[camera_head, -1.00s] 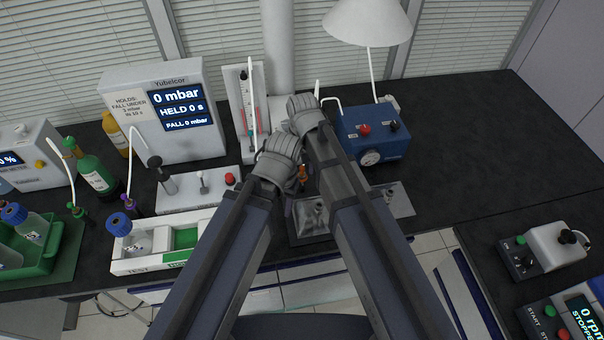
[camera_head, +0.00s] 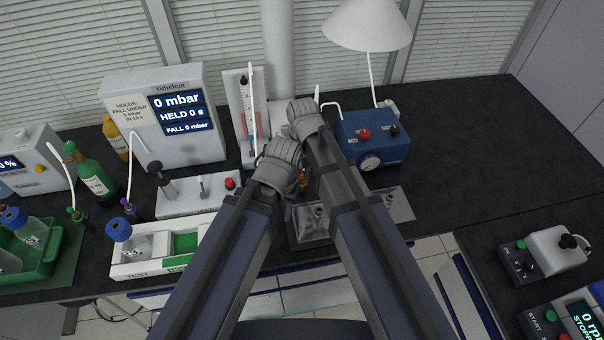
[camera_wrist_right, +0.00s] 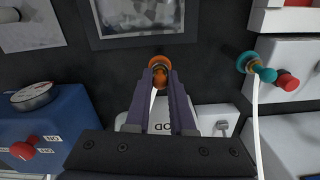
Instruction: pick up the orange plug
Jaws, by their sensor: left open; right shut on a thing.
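The orange plug (camera_wrist_right: 160,63) shows in the right wrist view between the fingertips of my right gripper (camera_wrist_right: 161,76), which is shut on it. A white tube runs behind the fingers there. In the head view the plug is a small orange patch (camera_head: 302,182) between my two arms, mostly hidden by them. In that view my right gripper (camera_head: 304,120) is the upper one, and its fingers are hidden. My left gripper (camera_head: 278,166) is the lower one, close beside it. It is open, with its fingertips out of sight.
A blue pump box (camera_head: 372,140) stands just right of my grippers. A flowmeter panel (camera_head: 241,110) and a pressure meter (camera_head: 160,120) stand behind and left. A teal plug with a white tube (camera_wrist_right: 256,66) is near the right gripper. The black bench is clear at far right (camera_head: 460,130).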

